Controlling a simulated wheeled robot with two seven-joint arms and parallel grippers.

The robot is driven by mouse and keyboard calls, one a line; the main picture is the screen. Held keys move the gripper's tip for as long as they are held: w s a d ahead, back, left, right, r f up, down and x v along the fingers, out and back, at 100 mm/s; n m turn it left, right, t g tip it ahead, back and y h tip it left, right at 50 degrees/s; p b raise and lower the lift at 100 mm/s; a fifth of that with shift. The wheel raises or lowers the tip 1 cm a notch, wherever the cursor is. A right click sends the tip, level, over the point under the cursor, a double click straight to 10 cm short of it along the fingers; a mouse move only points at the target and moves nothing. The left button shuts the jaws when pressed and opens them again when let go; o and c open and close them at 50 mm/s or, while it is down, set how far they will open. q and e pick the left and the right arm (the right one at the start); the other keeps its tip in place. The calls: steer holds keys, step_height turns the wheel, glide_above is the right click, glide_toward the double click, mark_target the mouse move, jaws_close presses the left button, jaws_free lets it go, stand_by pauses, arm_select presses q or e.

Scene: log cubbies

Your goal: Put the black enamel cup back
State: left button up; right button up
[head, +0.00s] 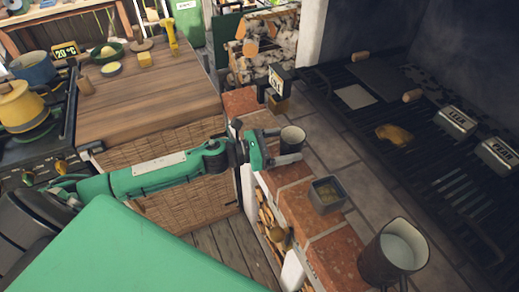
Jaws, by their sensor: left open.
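A small dark cup (292,139), which looks like the black enamel cup, stands upright on the brick ledge (292,205) in the middle of the head view. My left gripper (280,147) reaches in from the left at the cup. Its fingers are open, one at the cup's far side and one at its near side. I cannot tell whether the fingers touch it. My right gripper is not in view.
A square tin (327,194) and a large dark jug (393,255) stand nearer on the ledge. A small dark sign block (280,80) stands behind the cup. A black grill (440,150) lies right; a wooden counter (150,98) and stove with a yellow kettle (20,106) lie left.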

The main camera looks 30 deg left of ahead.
arm_select(q)
steer(key=b+v, duration=0.3)
steer(key=v, duration=0.6)
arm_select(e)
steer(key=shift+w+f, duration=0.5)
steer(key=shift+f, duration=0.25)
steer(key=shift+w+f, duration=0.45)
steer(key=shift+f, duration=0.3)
arm_select(q)
steer(key=shift+s+a, duration=0.1)
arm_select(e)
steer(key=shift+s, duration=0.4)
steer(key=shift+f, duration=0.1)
